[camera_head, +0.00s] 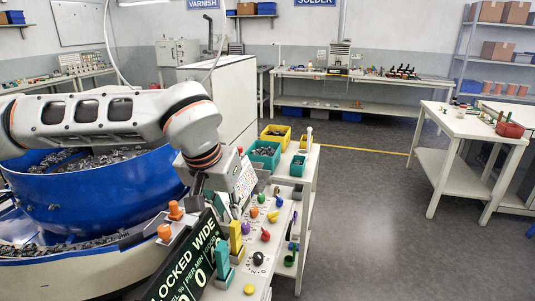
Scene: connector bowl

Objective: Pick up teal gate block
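A teal upright block (222,258), which looks like the teal gate block, stands in a teal base near the front of the narrow bench, beside the dark display board. A similar yellow block (236,237) stands just behind it. My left arm reaches in from the left over the blue bowl. Its gripper (196,197) points down behind the top of the board, up and to the left of the teal block and apart from it. The fingers are small and partly hidden, so their opening is unclear. My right gripper is not in view.
Several coloured knobs, including a red one (265,235), crowd the benchtop. Orange knobs (164,232) stand left of the board (190,268). The blue bowl (90,195) of metal parts fills the left. Green and yellow bins (276,134) stand behind. The floor at right is clear.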

